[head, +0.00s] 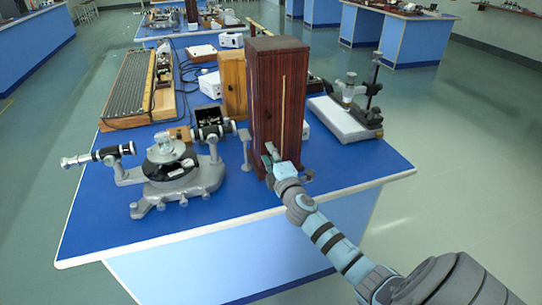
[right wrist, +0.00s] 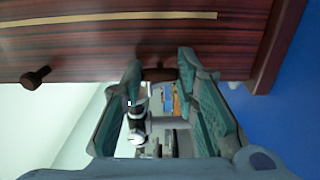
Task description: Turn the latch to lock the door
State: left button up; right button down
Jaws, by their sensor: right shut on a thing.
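A tall dark red-brown wooden cabinet (head: 278,90) stands upright near the front edge of the blue bench, with a pale vertical strip on its door. My right gripper (head: 270,157) is at the lower front of the cabinet. In the right wrist view, my right gripper's fingertips (right wrist: 160,68) are on either side of a small dark brown latch (right wrist: 158,75) on the cabinet face and shut on it. The fingers partly hide the latch, so its exact angle cannot be told. A dark round knob (right wrist: 36,77) sticks out of the same face, apart from the fingers. My left gripper is not in view.
A spectrometer (head: 170,165) with a black telescope stands left of the cabinet. A lighter wooden box (head: 232,85) is behind it. A white-based microscope stand (head: 345,120) is to the right. The bench top (head: 105,215) is bare at the front left.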

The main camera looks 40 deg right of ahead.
jog(key=c, duration=1.2)
grip_release()
jog(key=shift+c, duration=0.2)
jog(key=v, duration=1.2)
